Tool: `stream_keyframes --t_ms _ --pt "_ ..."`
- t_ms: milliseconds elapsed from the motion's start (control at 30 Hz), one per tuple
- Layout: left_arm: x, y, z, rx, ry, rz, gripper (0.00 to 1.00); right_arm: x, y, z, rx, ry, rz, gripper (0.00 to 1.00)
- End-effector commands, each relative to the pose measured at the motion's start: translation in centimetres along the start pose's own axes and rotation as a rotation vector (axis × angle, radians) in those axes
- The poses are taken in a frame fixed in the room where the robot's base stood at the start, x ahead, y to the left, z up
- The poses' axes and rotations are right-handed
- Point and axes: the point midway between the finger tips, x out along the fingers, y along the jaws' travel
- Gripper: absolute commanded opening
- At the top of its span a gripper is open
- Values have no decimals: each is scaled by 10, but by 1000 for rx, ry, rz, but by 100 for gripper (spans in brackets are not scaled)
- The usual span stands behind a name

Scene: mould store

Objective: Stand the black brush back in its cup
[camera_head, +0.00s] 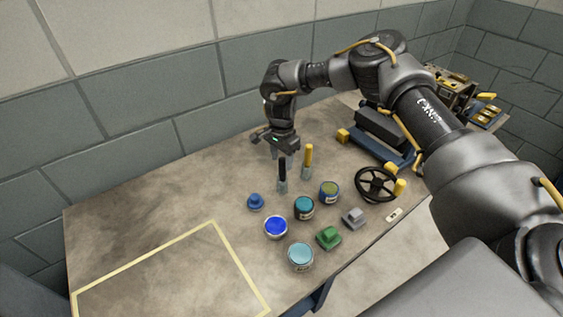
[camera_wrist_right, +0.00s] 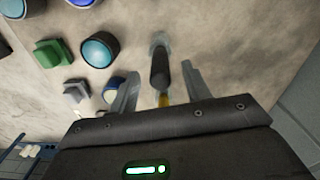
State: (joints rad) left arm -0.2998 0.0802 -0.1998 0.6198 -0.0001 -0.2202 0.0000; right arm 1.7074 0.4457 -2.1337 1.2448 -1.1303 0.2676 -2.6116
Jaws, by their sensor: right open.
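The black brush (camera_head: 282,170) stands upright in a small grey cup (camera_head: 282,187) on the table. In the right wrist view the brush (camera_wrist_right: 159,70) shows end-on, with the cup's rim (camera_wrist_right: 160,38) beyond it. My right gripper (camera_head: 282,154) is open and points down at the top of the brush. In the right wrist view its two fingers (camera_wrist_right: 160,85) are apart, one on each side of the brush handle, with gaps showing. Whether the fingertips reach below the handle's top I cannot tell. My left gripper is in neither view.
A yellow-handled brush (camera_head: 308,155) stands in another grey cup close behind. Several paint tins, including a blue one (camera_head: 275,227), a green block (camera_head: 328,238) and a black handwheel (camera_head: 376,185) stand nearby. The area in the yellow tape outline (camera_head: 243,270) is bare.

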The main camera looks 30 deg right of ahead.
Motion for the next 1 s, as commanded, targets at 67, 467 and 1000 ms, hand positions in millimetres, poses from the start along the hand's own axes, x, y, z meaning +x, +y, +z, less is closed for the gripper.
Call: stream_keyframes --t_ms 67,467,1000 --pt "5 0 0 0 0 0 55 -15 -1 0 0 1 -6 48" --pt "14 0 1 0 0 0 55 -83 0 0 0 0 -2 48" --pt "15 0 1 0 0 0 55 -92 0 0 0 0 -1 48"
